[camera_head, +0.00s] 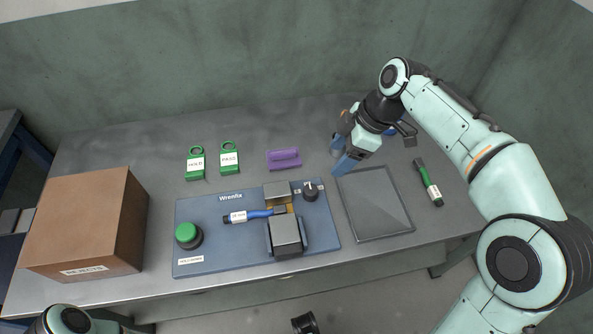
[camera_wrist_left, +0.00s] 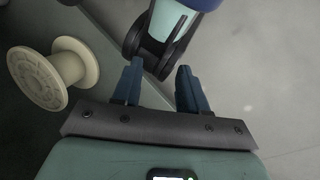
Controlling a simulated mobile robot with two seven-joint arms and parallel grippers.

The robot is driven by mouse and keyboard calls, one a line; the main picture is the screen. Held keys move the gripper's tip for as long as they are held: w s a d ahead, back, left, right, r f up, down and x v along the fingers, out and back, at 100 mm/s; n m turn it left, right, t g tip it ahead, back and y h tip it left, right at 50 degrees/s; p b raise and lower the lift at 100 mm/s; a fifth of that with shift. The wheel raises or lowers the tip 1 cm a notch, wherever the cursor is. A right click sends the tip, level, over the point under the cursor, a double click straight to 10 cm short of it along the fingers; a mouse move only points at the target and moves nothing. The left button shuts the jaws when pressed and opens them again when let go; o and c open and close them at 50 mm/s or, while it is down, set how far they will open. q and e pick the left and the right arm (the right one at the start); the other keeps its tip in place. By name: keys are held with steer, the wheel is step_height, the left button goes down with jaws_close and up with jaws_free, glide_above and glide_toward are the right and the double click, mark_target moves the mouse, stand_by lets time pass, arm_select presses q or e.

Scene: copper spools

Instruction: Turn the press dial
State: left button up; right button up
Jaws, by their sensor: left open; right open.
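The press dial (camera_head: 310,191) is a small black knob with a light mark, at the back right of the blue Wrenfix press base (camera_head: 215,262). My right gripper (camera_head: 341,158) is open and empty, up and to the right of the dial, apart from it. Its blue fingertips point down and left, near the grey tray's far edge. My left gripper (camera_wrist_left: 160,68) is open with nothing between its fingers in the left wrist view. In the head view only a piece of my left arm shows at the bottom left.
A cream spool (camera_wrist_left: 50,72) shows beside my left gripper.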

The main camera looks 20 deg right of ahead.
mark_target(312, 189)
steer(key=b+x, duration=0.1)
steer(key=x, duration=0.4)
steer(key=b+x, duration=0.2)
steer(key=x, duration=0.3)
steer(key=b+x, duration=0.2)
steer(key=x, duration=0.3)
steer(key=shift+d+f, duration=0.25)
steer(key=shift+f, duration=0.15)
arm_select(q)
steer(key=w+a+f+t+y, duration=0.1)
steer(key=w+a+f+t, duration=0.1)
steer(key=w+f, duration=0.4)
steer(key=shift+w+a+f, duration=0.2)
steer(key=shift+w+a, duration=0.45)
steer(key=shift+w, duration=0.2)
arm_select(e)
steer(key=c, duration=1)
